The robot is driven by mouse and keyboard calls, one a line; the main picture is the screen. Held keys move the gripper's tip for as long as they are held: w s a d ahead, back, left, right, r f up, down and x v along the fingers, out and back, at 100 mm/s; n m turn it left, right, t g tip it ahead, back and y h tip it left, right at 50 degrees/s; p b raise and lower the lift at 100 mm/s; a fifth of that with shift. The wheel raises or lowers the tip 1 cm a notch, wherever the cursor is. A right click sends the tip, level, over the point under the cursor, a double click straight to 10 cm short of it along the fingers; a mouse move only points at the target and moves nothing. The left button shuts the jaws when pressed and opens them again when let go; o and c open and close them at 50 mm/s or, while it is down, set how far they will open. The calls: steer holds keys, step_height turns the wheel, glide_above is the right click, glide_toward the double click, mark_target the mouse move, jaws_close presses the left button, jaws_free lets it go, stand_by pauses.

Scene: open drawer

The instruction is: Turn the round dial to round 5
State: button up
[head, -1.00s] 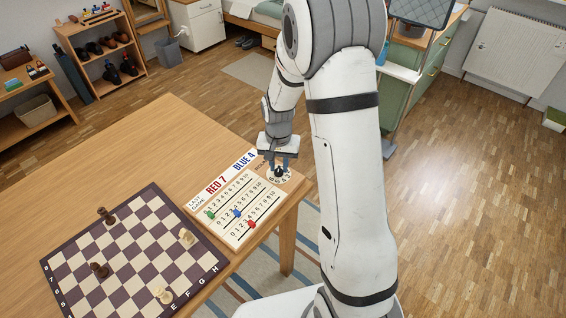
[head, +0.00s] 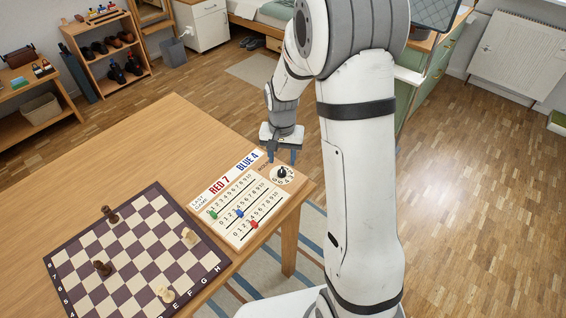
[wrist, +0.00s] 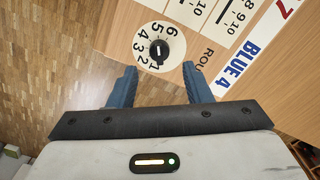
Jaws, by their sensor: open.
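The round dial (head: 282,174) is a white disc with a black knob at the far right corner of the scoreboard (head: 243,207). In the wrist view the dial (wrist: 158,47) shows numbers 1 to 6 around the knob. The knob's white mark appears to point down, near the 1; it is small. My gripper (head: 282,156) is open and empty, just behind the dial in the head view and apart from it. In the wrist view my gripper (wrist: 159,72) has its two blue fingers spread below the dial, with nothing between them.
The table's edge is close beside the dial.

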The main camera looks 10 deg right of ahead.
mark_target(282, 168)
steer(key=shift+r, duration=2.05)
steer(key=shift+r, duration=0.2)
steer(key=s+r+n+t+p, duration=0.1)
steer(key=s+r+n, duration=0.1)
steer(key=s+r, duration=0.5)
steer(key=s+d+r+n+t+p, duration=0.1)
steer(key=s+r, duration=0.6)
steer(key=s, duration=0.7)
steer(key=shift+s+d+n+t, duration=0.2)
steer(key=shift+s+n+t, duration=0.15)
steer(key=shift+n, duration=0.35)
